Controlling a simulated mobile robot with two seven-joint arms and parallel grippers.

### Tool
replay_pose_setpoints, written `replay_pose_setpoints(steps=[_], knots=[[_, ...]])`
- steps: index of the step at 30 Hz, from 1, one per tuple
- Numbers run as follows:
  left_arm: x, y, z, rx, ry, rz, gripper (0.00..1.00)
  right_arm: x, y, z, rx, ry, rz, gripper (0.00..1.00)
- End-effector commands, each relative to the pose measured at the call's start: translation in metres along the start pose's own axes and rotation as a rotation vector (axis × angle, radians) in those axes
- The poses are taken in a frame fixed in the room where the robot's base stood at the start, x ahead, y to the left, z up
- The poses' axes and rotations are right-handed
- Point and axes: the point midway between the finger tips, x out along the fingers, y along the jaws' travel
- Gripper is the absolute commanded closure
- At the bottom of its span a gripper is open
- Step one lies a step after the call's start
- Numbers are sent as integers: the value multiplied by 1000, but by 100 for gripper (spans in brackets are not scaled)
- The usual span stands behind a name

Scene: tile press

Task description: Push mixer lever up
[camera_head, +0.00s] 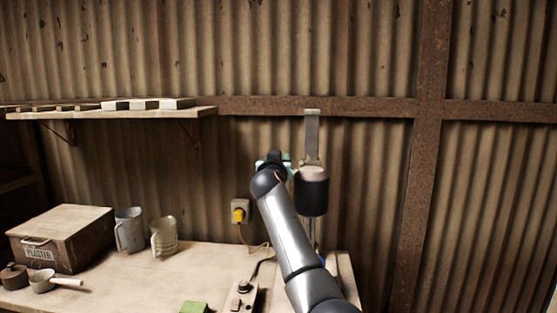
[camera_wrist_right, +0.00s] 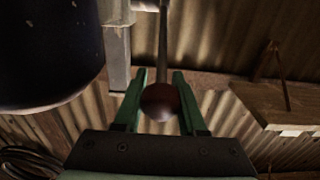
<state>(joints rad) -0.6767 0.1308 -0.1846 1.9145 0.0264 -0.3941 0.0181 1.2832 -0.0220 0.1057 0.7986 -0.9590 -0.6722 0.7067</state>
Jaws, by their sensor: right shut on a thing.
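The mixer (camera_head: 312,193) is a dark cylinder with a pale top, mounted on a grey upright post (camera_head: 312,138) against the wall. Its dark body (camera_wrist_right: 45,50) also fills the upper left of the right wrist view. The mixer lever is a thin rod (camera_wrist_right: 163,40) ending in a reddish-brown ball knob (camera_wrist_right: 161,101). My right gripper (camera_wrist_right: 160,82) has its green fingers on either side of the knob and is shut on it. In the head view my right gripper (camera_head: 272,160) is just left of the mixer, and my arm hides the knob. My left gripper is not in view.
The workbench (camera_head: 130,285) holds a plaster box (camera_head: 62,236), two metal jugs (camera_head: 129,230), a small pan (camera_head: 43,281), a green block (camera_head: 194,307) and a switch box (camera_head: 241,297). A shelf (camera_head: 120,114) is on the wall at the left. A yellow plug (camera_head: 238,214) sits in a socket.

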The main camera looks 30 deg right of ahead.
Motion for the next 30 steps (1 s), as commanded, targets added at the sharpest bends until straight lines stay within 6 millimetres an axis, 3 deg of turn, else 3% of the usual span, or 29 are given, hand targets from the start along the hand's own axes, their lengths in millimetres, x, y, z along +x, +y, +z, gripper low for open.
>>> replay_pose_setpoints(steps=[26,27,30], knots=[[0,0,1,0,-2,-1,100,1,1,10,-2,-20,4,100],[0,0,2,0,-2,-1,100,1,1,11,-3,-20,3,55],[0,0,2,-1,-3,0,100,1,0,9,-2,-17,3,48]])
